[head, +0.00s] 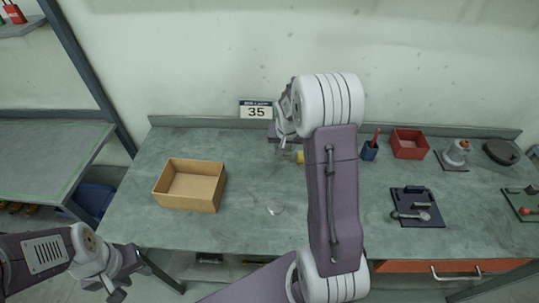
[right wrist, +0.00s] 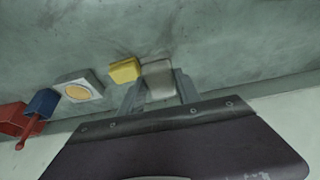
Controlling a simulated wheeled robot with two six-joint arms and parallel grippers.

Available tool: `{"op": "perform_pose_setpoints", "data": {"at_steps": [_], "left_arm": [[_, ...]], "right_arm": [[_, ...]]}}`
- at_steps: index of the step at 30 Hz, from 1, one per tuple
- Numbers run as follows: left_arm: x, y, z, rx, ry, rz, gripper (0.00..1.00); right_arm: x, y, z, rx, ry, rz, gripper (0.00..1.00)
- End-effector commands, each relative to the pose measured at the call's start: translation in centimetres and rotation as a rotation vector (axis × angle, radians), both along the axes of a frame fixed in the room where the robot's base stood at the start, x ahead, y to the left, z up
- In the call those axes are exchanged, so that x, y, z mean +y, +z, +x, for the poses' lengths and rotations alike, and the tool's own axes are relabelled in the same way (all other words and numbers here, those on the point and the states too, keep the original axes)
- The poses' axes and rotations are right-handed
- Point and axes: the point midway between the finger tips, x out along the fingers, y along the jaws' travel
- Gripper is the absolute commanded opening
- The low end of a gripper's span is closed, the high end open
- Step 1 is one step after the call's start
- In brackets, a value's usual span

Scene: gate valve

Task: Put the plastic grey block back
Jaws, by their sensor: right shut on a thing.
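The grey block (right wrist: 159,80) shows in the right wrist view between the two fingers of my right gripper (right wrist: 160,88). The gripper is shut on it, close to the bench top. I cannot tell whether the block touches the surface. A yellow block (right wrist: 125,70) is right beside it; its edge also shows in the head view (head: 300,156). In the head view my right arm hides most of this spot, and the grey block cannot be made out. My left gripper (head: 126,276) is open and empty, low in front of the bench's left front edge.
On the bench (head: 250,228) stand an open cardboard box (head: 190,187) at left, and a blue holder (head: 369,151), red bin (head: 409,144) and dark tool mat (head: 417,207) at right. A pale square with a yellow disc (right wrist: 78,90) lies near the yellow block. The bench's middle front is mostly clear.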

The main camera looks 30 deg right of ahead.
Motion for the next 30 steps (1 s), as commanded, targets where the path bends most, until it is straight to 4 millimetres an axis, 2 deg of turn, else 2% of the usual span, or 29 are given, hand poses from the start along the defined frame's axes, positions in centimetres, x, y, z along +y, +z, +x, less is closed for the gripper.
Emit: {"op": "perform_pose_setpoints", "data": {"at_steps": [3,6,9,14,18,21,30], "left_arm": [[0.0,0.3,0.0,0.000,0.000,0.000,0.36],[0.0,0.6,0.0,0.000,0.000,0.000,0.36],[0.0,0.6,0.0,0.000,0.000,0.000,0.36],[0.0,0.6,0.0,0.000,0.000,0.000,0.36],[0.0,0.6,0.0,0.000,0.000,0.000,0.36],[0.0,0.6,0.0,0.000,0.000,0.000,0.36],[0.0,0.4,0.0,0.000,0.000,0.000,0.36]], "right_arm": [[1.4,-1.9,3.0,0.001,0.004,0.000,0.07],[2.2,-3.0,4.7,0.001,0.002,0.001,0.07],[2.6,-3.6,5.7,-0.002,-0.001,0.001,0.07],[2.7,-4.2,5.9,0.000,0.000,-0.001,0.07],[2.7,-6.8,5.7,0.004,-0.001,0.001,0.07],[2.7,-7.8,5.8,0.001,0.000,0.000,0.07],[2.7,-8.1,5.8,-0.001,-0.001,0.000,0.07]]}}
